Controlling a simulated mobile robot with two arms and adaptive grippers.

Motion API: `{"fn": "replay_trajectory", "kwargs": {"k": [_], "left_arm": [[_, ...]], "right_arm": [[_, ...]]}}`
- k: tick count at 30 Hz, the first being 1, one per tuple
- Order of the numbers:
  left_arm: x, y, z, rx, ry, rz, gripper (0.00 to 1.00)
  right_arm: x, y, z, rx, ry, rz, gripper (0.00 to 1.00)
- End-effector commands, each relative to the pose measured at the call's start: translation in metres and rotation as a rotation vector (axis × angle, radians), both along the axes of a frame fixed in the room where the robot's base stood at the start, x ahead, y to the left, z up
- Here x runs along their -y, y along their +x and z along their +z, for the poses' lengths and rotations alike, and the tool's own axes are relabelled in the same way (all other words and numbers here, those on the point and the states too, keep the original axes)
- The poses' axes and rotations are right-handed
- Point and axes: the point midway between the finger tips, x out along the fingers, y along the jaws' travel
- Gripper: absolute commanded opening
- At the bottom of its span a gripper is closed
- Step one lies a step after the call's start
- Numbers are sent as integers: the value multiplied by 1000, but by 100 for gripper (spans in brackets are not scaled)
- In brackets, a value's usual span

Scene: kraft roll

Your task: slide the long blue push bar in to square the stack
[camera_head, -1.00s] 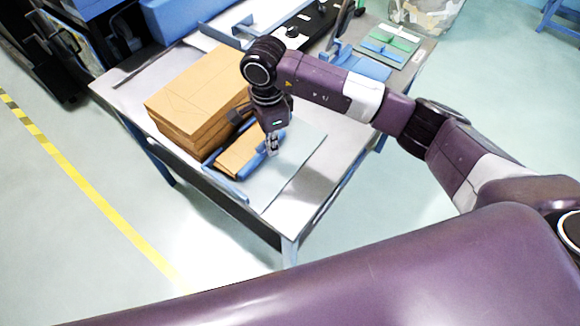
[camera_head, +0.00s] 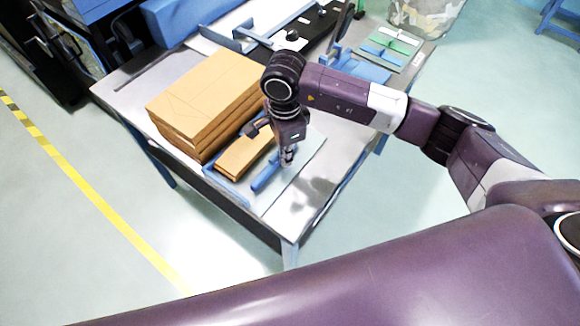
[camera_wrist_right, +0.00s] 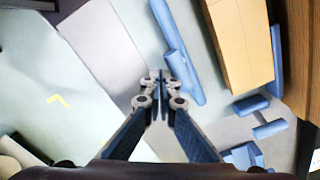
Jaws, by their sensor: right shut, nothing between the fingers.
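The long blue push bar (camera_head: 265,178) lies on a pale sheet on the table, beside a small brown kraft stack (camera_head: 240,160). In the right wrist view the bar (camera_wrist_right: 176,45) runs alongside the stack (camera_wrist_right: 243,45), with a gap between them. My right gripper (camera_head: 288,156) points down near the bar's far end and is shut and empty. In the right wrist view its closed fingertips (camera_wrist_right: 163,82) are at the bar's side away from the stack. I cannot tell whether they touch the bar. My left gripper is not in view.
A taller brown stack (camera_head: 205,105) stands behind the small one. A blue rail (camera_head: 226,188) runs along the small stack's near left side. Green and blue items (camera_head: 398,42) lie at the table's back right. The table's front right corner is clear.

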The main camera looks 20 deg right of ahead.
Motion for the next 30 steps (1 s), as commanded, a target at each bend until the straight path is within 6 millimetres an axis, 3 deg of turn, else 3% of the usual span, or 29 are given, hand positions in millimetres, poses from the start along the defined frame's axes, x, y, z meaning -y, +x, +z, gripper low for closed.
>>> {"fn": "replay_trajectory", "kwargs": {"k": [9,17,30], "left_arm": [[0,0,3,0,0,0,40],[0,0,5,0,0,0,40],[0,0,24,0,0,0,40]], "right_arm": [[18,-22,0,-1,-1,0,0],[21,-27,3,0,0,0,0],[21,-27,44,0,0,0,0]]}}
